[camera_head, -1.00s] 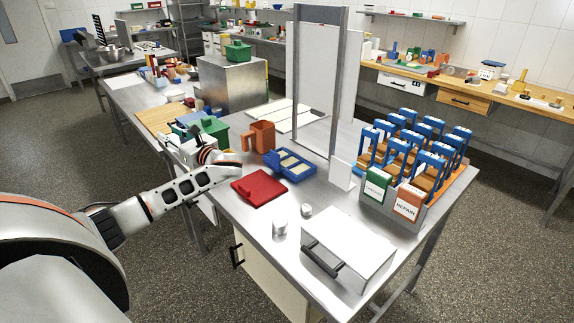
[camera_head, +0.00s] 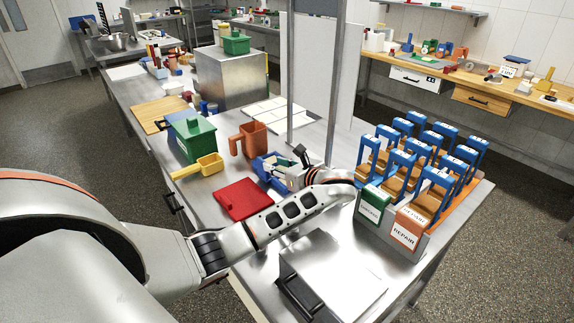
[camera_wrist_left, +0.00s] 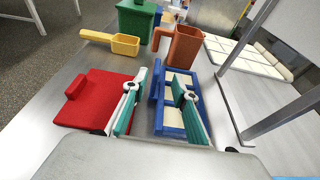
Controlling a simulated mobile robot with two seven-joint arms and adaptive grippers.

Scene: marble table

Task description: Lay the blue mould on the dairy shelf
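The blue mould (camera_head: 264,168), a blue block with pale compartments, lies on the metal table, partly hidden by my left gripper (camera_head: 292,168) in the head view. In the left wrist view the mould (camera_wrist_left: 174,118) is right of centre. My left gripper (camera_wrist_left: 155,98) is open there, its green fingers apart. One finger shows between the red lid and the mould; the other overlaps the mould's inner part. I cannot tell whether they touch it. My right gripper is not in view. I cannot tell which surface is the dairy shelf.
A red lid (camera_head: 242,199) lies left of the mould. An orange jug (camera_head: 251,139), a yellow scoop (camera_head: 200,167) and a green box (camera_head: 191,138) stand behind. A tall metal frame (camera_head: 335,90) rises nearby. A rack of blue-handled items (camera_head: 400,238) stands at right.

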